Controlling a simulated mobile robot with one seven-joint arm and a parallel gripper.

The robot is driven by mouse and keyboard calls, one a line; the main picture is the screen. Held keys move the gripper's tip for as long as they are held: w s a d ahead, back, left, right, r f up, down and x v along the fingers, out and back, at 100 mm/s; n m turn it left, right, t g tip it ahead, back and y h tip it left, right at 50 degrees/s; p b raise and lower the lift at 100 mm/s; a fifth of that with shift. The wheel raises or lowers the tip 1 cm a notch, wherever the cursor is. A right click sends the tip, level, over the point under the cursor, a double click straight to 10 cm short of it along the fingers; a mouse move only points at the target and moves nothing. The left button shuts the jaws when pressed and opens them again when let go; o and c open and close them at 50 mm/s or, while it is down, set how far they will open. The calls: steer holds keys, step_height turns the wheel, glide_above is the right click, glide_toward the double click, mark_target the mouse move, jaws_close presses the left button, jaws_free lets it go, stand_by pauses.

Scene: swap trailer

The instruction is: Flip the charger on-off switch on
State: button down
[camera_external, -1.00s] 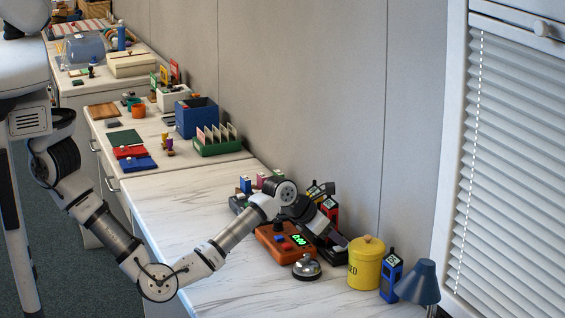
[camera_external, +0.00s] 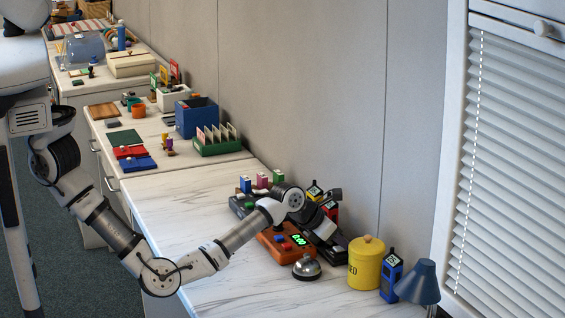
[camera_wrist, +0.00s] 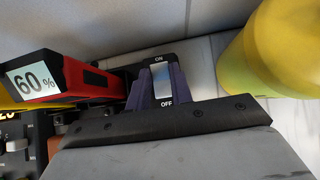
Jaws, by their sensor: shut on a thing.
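The charger on-off switch (camera_wrist: 161,82) shows in the wrist view as a pale rocker in a dark housing, with ON printed at its far end and OFF at its near end. My gripper (camera_wrist: 159,88) has one dark finger on each side of the rocker and is shut on it. Part of the rocker's sides is hidden by the fingers. A red handset (camera_wrist: 75,80) with a "60 %" display is just left of the switch. In the external view my gripper (camera_external: 326,232) is low over the black charger (camera_external: 336,257); the switch itself is hidden there.
An orange control box (camera_external: 272,247) and a silver bell (camera_external: 306,267) stand in front of the charger. A yellow canister (camera_external: 366,265) stands close on its right and also shows in the wrist view (camera_wrist: 285,45). The wall is right behind. The counter's front-left is clear.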

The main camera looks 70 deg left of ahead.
steer(key=shift+w+r+g+p, duration=0.1)
steer(key=shift+r+g+p, duration=0.2)
steer(key=shift+p, duration=0.3)
steer(key=shift+f, duration=0.1)
steer(key=shift+f+g, duration=0.2)
steer(key=shift+g, duration=0.1)
steer(key=c, duration=1.2)
jaws_free()
steer(key=shift+c, duration=0.2)
steer(key=shift+r, duration=0.1)
steer(key=b+v, duration=0.3)
steer(key=v, duration=1)
steer(key=shift+s+r, duration=0.25)
steer(key=shift+c, duration=0.2)
